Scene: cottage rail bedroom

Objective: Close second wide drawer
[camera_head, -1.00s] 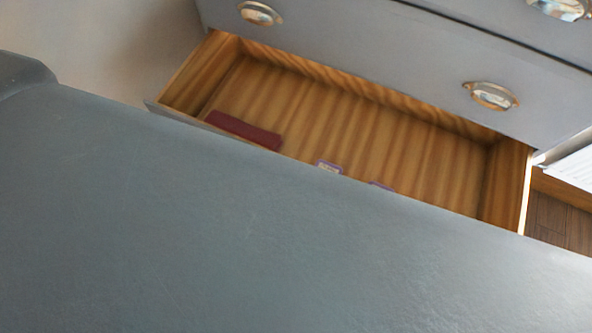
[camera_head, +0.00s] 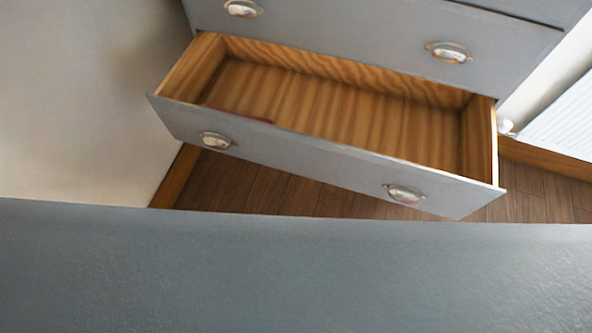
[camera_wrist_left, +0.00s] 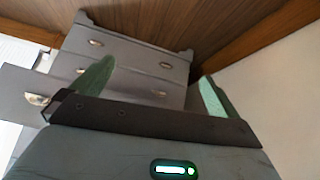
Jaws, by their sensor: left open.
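The open wide drawer (camera_head: 330,158) is pulled out of the grey dresser (camera_head: 350,30) in the head view. Its grey front has two metal cup handles, and its inside is striped wood. A dark red item (camera_head: 240,115) lies inside, mostly hidden behind the front panel. My left gripper (camera_wrist_left: 155,90) shows only in the left wrist view, with its two green fingers spread wide and nothing seen between them. The dresser appears beyond the fingers there, seemingly upside down, with a grey panel with a handle (camera_wrist_left: 37,99) jutting out at left. My right gripper is not in view.
A white radiator (camera_head: 565,125) stands right of the dresser. A plain wall (camera_head: 80,100) is at left. Bare wooden floor (camera_head: 290,193) shows below the drawer front in the head view.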

